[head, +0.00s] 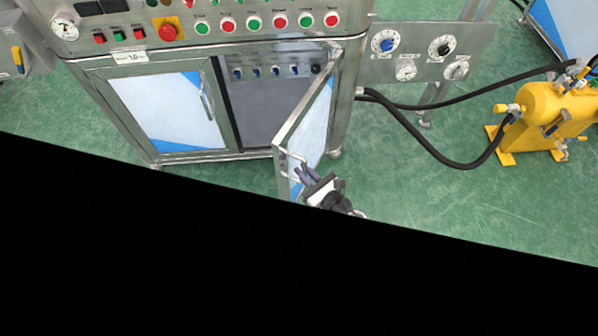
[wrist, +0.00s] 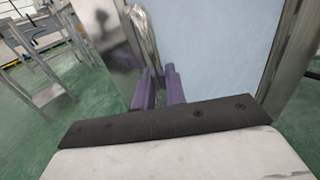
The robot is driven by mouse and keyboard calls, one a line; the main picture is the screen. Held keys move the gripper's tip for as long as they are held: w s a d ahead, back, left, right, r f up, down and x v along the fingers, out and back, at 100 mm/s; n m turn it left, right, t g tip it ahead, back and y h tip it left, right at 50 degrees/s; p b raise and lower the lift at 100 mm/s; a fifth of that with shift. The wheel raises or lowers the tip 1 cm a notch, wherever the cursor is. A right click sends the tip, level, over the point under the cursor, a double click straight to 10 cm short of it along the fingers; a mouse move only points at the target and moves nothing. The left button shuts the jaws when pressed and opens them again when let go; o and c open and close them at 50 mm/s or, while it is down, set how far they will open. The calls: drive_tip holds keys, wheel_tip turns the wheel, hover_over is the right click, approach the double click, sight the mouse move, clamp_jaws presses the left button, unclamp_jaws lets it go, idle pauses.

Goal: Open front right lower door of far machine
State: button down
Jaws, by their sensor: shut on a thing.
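The machine (head: 215,55) stands at the top of the head view, with a control panel above two lower doors. Its front right lower door (head: 312,120) is swung wide open toward me and shows edge-on, with a metal frame and a white and blue panel. The left lower door (head: 165,105) is closed. My gripper (head: 305,172) is at the free edge of the open door, shut on the door's handle (head: 292,160). In the wrist view, the purple fingers (wrist: 160,88) reach toward the door's panel (wrist: 220,50); their grip on the handle is partly hidden.
The open compartment (head: 265,105) shows a row of small switches inside. A gauge panel (head: 425,52) sits right of the machine. Black hoses (head: 430,150) run to a yellow tank (head: 555,105) at the right. Green floor in front right is clear. Black covers the lower head view.

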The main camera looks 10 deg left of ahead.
drive_tip(key=shift+d+r, duration=0.1)
drive_tip(key=shift+d, duration=1.1)
drive_tip(key=c, duration=1.5)
unclamp_jaws()
drive_tip(key=shift+c, duration=0.2)
